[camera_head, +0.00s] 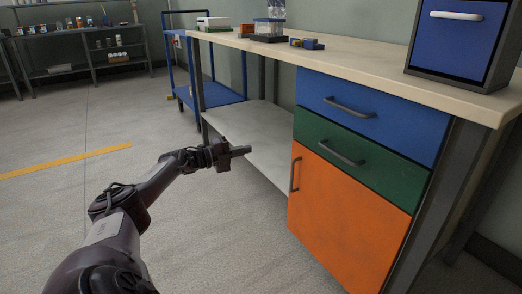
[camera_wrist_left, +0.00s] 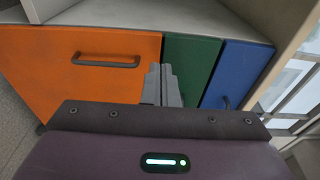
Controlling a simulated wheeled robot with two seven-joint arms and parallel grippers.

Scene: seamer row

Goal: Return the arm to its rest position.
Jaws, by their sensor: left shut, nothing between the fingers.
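My left arm comes in from the lower left in the head view. Its gripper (camera_head: 240,151) is shut and empty, held out in front of the workbench's lower shelf, left of the orange door. In the left wrist view the closed fingers (camera_wrist_left: 162,84) point toward the bench front, with the orange door (camera_wrist_left: 90,60) on the left and the green drawer (camera_wrist_left: 189,70) and blue drawer (camera_wrist_left: 238,72) on the right. I cannot tell from the views whether the fingers touch anything. My right gripper is not in view.
The workbench (camera_head: 385,62) has a blue drawer (camera_head: 370,112), green drawer (camera_head: 365,160) and orange door (camera_head: 340,220), all closed. A blue cabinet (camera_head: 455,40) and small items stand on top. A blue trolley (camera_head: 215,95) stands behind. The floor (camera_head: 60,220) at left is clear.

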